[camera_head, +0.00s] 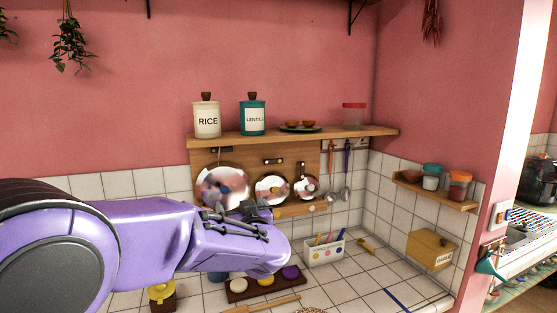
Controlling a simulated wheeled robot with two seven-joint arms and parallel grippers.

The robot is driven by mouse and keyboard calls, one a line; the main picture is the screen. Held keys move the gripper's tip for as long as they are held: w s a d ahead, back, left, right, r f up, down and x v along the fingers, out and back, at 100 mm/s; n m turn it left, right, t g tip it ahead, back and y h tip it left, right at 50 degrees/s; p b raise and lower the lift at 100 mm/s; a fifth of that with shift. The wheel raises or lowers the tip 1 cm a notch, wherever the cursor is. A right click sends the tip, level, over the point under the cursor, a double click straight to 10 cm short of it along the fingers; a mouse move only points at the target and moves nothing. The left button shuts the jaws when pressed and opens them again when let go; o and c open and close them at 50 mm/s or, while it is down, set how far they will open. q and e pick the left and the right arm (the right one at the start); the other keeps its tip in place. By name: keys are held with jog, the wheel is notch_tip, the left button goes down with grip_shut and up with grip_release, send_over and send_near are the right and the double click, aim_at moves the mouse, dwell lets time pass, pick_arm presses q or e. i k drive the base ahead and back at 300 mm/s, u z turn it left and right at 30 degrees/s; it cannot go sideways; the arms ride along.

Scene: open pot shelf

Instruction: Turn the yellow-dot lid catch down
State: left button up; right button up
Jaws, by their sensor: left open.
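A wooden lid board (232,158) hangs under the shelf, with shiny lids held on it. A small dark catch (273,161) lies level above the middle lid (271,188). Another small catch (301,168) shows at the top of the right lid (306,187) and looks upright. The dots are too small to tell which catch has the yellow one. My left gripper (258,211) is open, in front of and below the lids; it appears clear of the catches. The purple arm hides the lower left of the board. My right gripper is out of view.
The shelf (345,133) above holds a rice canister (207,120), a lentil canister (253,118) and small dishes. A utensil box (323,252) stands on the tiled counter right of the gripper. Ladles (346,192) hang right of the board.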

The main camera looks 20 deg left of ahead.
aim_at(277, 160)
jog(key=i, duration=1.2)
